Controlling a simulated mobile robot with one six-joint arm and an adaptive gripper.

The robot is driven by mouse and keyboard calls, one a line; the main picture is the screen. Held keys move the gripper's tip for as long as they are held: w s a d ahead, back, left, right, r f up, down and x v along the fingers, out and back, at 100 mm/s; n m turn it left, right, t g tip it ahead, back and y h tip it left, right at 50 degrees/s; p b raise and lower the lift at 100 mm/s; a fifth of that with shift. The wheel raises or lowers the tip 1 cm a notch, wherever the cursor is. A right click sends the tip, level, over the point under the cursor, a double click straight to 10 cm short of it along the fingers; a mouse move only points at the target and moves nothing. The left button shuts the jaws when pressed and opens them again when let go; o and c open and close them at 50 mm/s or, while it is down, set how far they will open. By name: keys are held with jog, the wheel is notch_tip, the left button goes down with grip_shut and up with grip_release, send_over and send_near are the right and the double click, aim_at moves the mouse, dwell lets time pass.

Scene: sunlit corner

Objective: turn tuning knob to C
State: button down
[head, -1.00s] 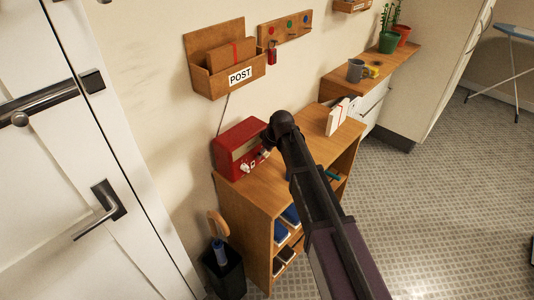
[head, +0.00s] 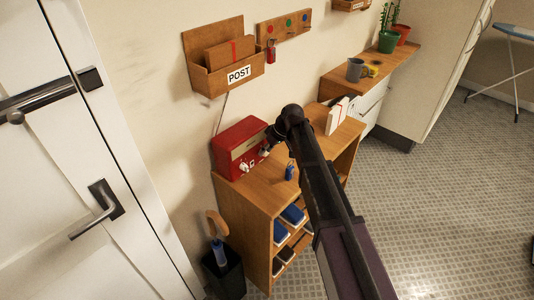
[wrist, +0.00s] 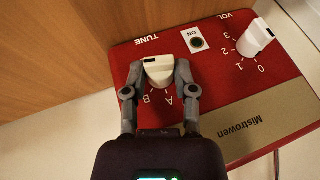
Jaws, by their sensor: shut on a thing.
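The red radio (head: 238,140) stands on the wooden desk against the wall. In the wrist view its red front (wrist: 120,62) appears upside down, and the white tuning knob (wrist: 158,72) sits below the word TUNE. My gripper (wrist: 160,76) is shut on this knob, one finger on each side. The knob has a dark mark near its top left edge in the wrist view. The letters A and B show between the fingers; no C is visible. In the head view my gripper (head: 270,146) is small and dark at the radio's front.
A second white knob (wrist: 257,38), marked VOL with numbers, is to the right, with a dark round button (wrist: 196,41) between. A blue object (head: 290,171) stands on the desk (head: 262,190) near my arm. A POST box (head: 222,68) hangs above.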

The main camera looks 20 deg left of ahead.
jog(key=shift+s+g, duration=0.15)
jog(key=shift+g, duration=0.15)
jog(key=shift+c, duration=2.1)
grip_release()
jog(key=shift+a, duration=0.1)
jog(key=shift+r, duration=0.1)
